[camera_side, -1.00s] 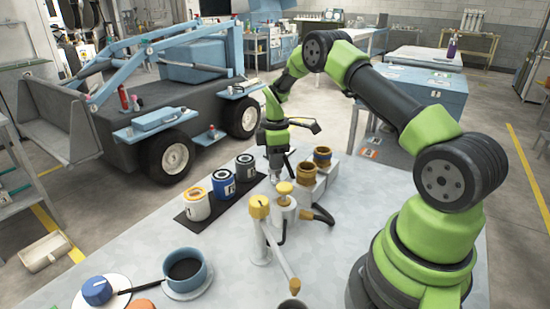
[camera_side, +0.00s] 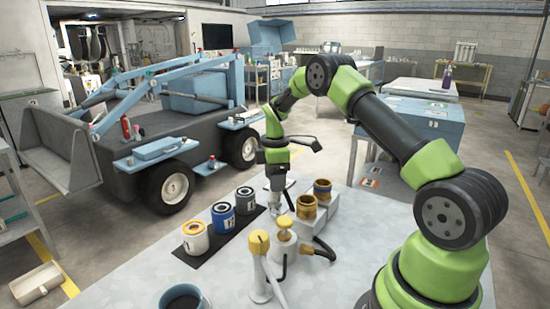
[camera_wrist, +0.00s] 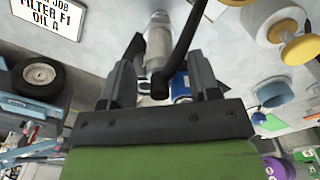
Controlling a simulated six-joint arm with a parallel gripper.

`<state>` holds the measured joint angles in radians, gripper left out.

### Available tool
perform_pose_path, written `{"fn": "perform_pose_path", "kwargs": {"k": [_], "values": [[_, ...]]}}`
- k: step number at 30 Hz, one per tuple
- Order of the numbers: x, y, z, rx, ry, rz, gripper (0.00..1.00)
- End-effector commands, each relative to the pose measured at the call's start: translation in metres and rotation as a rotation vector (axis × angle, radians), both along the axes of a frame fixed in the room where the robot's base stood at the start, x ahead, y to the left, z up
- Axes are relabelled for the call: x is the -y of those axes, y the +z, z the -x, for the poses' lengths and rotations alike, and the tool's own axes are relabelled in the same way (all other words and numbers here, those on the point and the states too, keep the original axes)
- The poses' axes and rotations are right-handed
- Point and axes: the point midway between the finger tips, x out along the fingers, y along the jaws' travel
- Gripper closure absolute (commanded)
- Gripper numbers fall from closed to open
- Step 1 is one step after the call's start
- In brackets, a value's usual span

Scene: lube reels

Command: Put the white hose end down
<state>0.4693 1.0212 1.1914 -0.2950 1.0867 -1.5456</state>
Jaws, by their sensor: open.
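In the wrist view my gripper (camera_wrist: 160,82) is open, with its dark fingers spread. The pale grey-white hose end (camera_wrist: 158,45) lies between the fingers, with visible gaps on both sides. A black hose (camera_wrist: 183,48) curves across beside it. In the side view my gripper (camera_side: 277,203) points down low over the table, just behind the yellow-topped white reel (camera_side: 284,240). The hose end is too small there to tell apart from the fingers. I cannot tell whether it touches the table.
White-and-yellow, blue and dark cans (camera_side: 195,240) stand on a black mat (camera_side: 208,257) left of my gripper. A yellow-topped post (camera_side: 258,265) and a blue cup (camera_side: 183,299) are nearer the camera.

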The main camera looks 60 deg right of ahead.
Motion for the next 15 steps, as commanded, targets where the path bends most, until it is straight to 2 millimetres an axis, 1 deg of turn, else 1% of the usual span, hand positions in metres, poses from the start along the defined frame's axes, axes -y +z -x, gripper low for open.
{"fn": "perform_pose_path", "kwargs": {"k": [1, 6, 9, 13, 15], "values": [[0.000, 0.013, -0.001, 0.006, 0.000, 0.003, 0.44], [0.000, 0.050, -0.001, 0.005, 0.000, 0.002, 0.44], [0.000, 0.066, -0.001, 0.004, 0.001, 0.002, 0.44], [0.000, 0.078, 0.000, 0.003, 0.000, 0.000, 0.44], [-0.004, 0.086, 0.000, 0.010, -0.010, 0.001, 0.44]]}}
